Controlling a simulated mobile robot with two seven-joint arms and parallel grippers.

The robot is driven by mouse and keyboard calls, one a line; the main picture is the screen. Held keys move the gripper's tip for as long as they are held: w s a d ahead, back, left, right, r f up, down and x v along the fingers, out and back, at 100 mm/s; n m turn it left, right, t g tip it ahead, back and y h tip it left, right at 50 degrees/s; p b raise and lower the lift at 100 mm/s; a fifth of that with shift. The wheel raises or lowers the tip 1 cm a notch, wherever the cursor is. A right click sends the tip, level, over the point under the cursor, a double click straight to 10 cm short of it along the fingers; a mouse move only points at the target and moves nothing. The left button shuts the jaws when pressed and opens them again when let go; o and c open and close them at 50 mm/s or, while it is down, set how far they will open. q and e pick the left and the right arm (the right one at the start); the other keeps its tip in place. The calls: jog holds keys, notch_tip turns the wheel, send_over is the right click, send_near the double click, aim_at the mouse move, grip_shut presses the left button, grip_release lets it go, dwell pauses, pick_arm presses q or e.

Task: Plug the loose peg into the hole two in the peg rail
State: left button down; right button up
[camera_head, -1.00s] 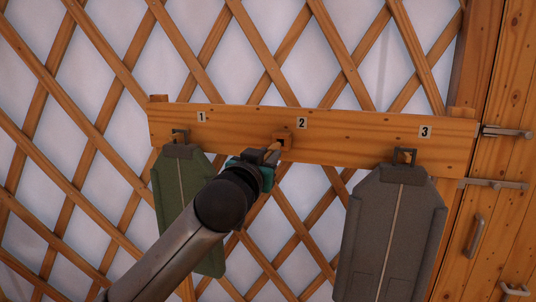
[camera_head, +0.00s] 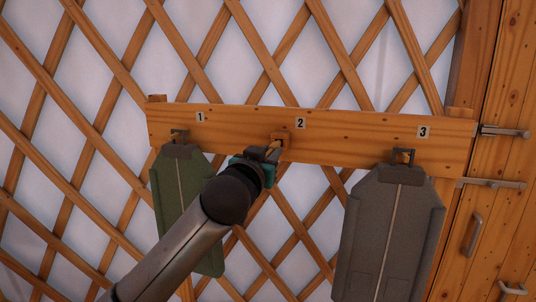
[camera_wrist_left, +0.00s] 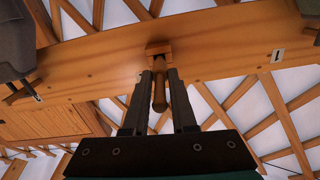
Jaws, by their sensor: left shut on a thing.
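The peg rail (camera_head: 350,139) is a wooden board across the lattice wall, marked 1, 2 and 3; it also crosses the wrist view (camera_wrist_left: 100,65). Just left of the label 2, a small square wooden block marks hole two (camera_head: 283,136); it also shows in the left wrist view (camera_wrist_left: 158,47). My left gripper (camera_head: 271,154) is shut on the loose peg (camera_wrist_left: 159,92), a plain wooden rod between its dark fingers. The peg lines up with the block and its far end is at the block's opening. I cannot tell how deep it sits. My right gripper is not in view.
A green bag (camera_head: 180,195) hangs under label 1, behind my left arm. A grey bag (camera_head: 392,230) hangs under label 3. A wooden door (camera_head: 500,200) with metal fittings stands at the right. The rail between label 2 and label 3 is clear.

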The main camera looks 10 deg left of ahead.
pick_arm(q)
jog(key=shift+w, duration=1.15)
jog(key=c, duration=0.6)
grip_release()
jog(key=shift+c, duration=0.2)
jog(key=s, duration=1.5)
jog(key=shift+a, duration=0.3)
